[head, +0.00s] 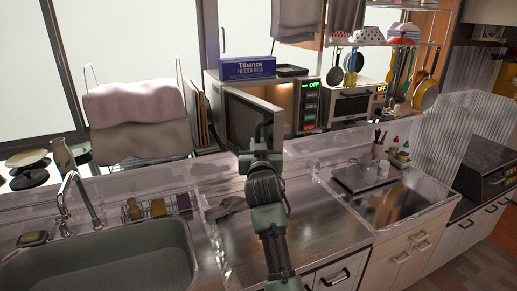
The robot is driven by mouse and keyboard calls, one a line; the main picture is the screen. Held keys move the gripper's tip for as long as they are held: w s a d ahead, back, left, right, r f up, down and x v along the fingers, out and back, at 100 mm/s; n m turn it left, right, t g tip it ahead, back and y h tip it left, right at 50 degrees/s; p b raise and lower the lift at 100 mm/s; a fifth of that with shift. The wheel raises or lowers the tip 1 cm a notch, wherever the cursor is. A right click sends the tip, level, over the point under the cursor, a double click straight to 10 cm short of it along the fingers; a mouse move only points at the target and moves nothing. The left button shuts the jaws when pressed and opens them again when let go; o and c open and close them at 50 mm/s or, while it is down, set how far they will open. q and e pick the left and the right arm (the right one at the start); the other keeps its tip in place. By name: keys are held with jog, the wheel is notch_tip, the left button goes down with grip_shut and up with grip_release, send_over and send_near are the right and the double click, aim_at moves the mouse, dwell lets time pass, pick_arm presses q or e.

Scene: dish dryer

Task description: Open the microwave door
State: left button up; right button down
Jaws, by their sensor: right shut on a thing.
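The microwave (306,120) stands on the back counter, with a control panel showing a green OFF. Its door (243,121) is swung partly open towards me, and a warm light shows inside behind it. My right gripper (267,133) is at the free right edge of the door, shut on it. The exact grip on the edge or handle is small and partly hidden by my own gripper and wrist. My left gripper is not in view.
A blue box (247,68) lies on top of the microwave. A toaster oven (354,104) stands to its right. A steel sink (110,262) and faucet (75,198) are at the left.

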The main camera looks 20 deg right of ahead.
jog(key=shift+a+r, duration=0.3)
jog(key=shift+r, duration=0.05)
jog(key=c, duration=1.4)
grip_release()
jog(key=shift+w, duration=0.1)
jog(key=shift+c, duration=0.2)
jog(key=shift+w+f, duration=0.15)
jog(key=shift+f, duration=0.1)
